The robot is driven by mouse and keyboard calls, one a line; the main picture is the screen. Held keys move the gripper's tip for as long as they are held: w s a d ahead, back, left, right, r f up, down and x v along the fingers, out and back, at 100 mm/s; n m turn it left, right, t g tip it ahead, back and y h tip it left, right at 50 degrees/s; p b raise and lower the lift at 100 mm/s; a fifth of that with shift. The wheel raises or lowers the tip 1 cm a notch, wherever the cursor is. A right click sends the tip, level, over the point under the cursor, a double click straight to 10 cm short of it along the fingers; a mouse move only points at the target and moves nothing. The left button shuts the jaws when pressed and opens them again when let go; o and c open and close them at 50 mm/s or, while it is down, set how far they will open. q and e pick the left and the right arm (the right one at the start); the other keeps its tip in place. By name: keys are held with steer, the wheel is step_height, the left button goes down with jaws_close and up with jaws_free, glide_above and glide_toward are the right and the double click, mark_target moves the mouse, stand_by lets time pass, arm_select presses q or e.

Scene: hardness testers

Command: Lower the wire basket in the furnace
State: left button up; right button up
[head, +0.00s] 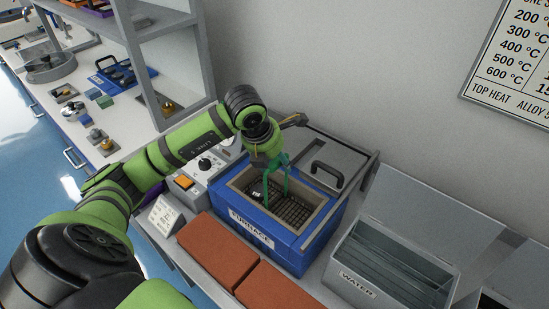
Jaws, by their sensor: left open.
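The furnace (252,239) is a blue box labelled FURNACE, with its top open and a pale lining. The dark wire basket (291,211) sits inside the opening, with a small dark object at its left end. A teal handle (287,181) rises from the basket. My left gripper (270,160) is at the top of this handle, above the back left of the opening. It is open; its fingertips are small and partly hidden, so I cannot tell whether they touch the handle. My right gripper is out of view.
The grey lid (332,161) with a black handle is behind the opening. Red-brown bricks (217,250) lie in front. A metal WATER tank (391,267) stands at the right. A control box (190,181) is at the left, below my arm, near a grey shelf (187,83).

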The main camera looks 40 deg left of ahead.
arm_select(q)
steer(key=shift+s+r, duration=0.1)
steer(key=shift+r, duration=0.2)
steer(key=v, duration=1.1)
steer(key=shift+r, duration=0.25)
